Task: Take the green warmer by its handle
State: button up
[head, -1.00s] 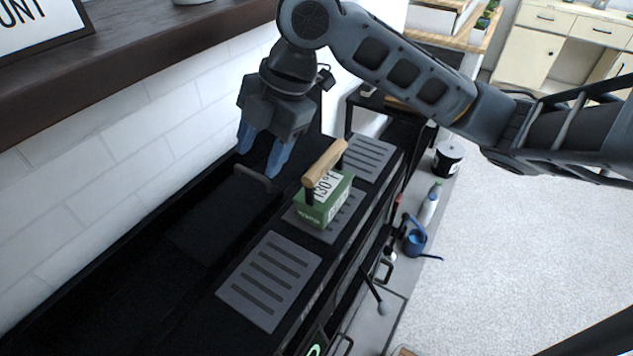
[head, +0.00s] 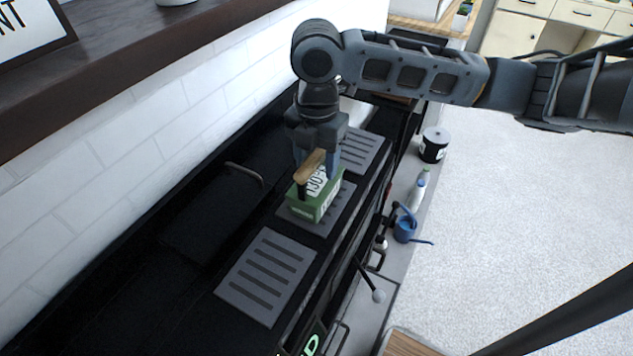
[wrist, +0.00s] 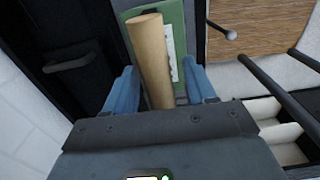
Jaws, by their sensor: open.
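The green warmer (head: 317,203) is a small green box with a white label and a wooden bar handle (head: 309,167) on top. It stands on the middle grey slatted plate of the black stove. My gripper (head: 316,158) is above it, pointing down, at the far part of the handle. In the wrist view the blue fingers of my gripper (wrist: 160,88) are apart, one on each side of the wooden handle (wrist: 152,60). The green top of the warmer (wrist: 173,22) shows beyond it. The far end of the handle is hidden behind my gripper in the head view.
Grey slatted plates lie in front (head: 266,275) and behind (head: 362,150). A dark lid with a bar handle (head: 244,172) is to the left, by the white tile wall (head: 140,130). A blue watering can (head: 404,229) and a black bucket (head: 433,146) stand to the right, below the stove.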

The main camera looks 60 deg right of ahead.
jog(key=shift+f, duration=0.4)
jog(key=shift+c, duration=0.2)
grip_shut()
jog(key=shift+r, duration=0.1)
dwell(0.9)
